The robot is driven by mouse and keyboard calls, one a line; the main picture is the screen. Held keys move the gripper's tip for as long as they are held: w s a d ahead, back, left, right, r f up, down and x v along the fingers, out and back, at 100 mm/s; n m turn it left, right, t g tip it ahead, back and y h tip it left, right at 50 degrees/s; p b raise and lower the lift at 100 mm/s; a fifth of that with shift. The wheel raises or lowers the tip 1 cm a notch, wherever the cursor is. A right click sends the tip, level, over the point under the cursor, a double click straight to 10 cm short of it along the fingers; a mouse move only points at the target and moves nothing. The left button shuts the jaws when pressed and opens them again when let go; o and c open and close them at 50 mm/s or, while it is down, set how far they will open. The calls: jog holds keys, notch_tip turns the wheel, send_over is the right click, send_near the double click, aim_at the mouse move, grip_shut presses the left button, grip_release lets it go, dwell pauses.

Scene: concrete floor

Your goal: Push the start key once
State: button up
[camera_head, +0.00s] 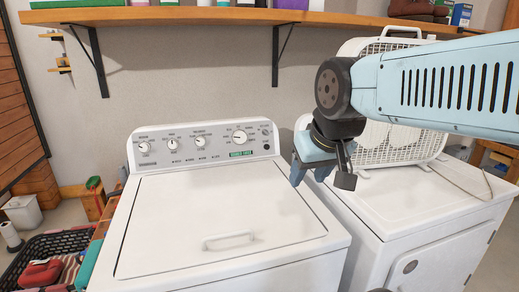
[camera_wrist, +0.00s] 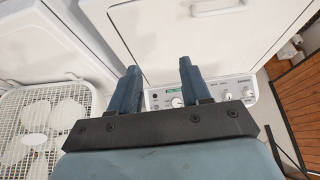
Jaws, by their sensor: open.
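The white washer (camera_head: 215,215) has a control panel (camera_head: 155,160) along its back with several dials. Small round controls (camera_head: 266,132) sit at the panel's right end; the start key's label is too small to read, so I cannot tell which one it is. My gripper (camera_head: 322,178) is open and empty, right of the panel, above the washer's right edge and the neighbouring machine. In the wrist view, the two blue-grey fingers (camera_wrist: 159,70) point toward the washer lid (camera_wrist: 190,35), and the panel (camera_wrist: 205,92) shows partly behind the right finger. Nothing is seen touching the fingers.
A white box fan (camera_head: 385,140) stands on the white machine (camera_head: 400,205) at right, close behind my arm. A wooden shelf (camera_head: 190,16) with metal brackets runs above. A dark laundry basket (camera_head: 60,245) is at lower left. The space above the washer lid is clear.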

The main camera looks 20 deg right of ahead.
grip_shut()
dwell(1.1)
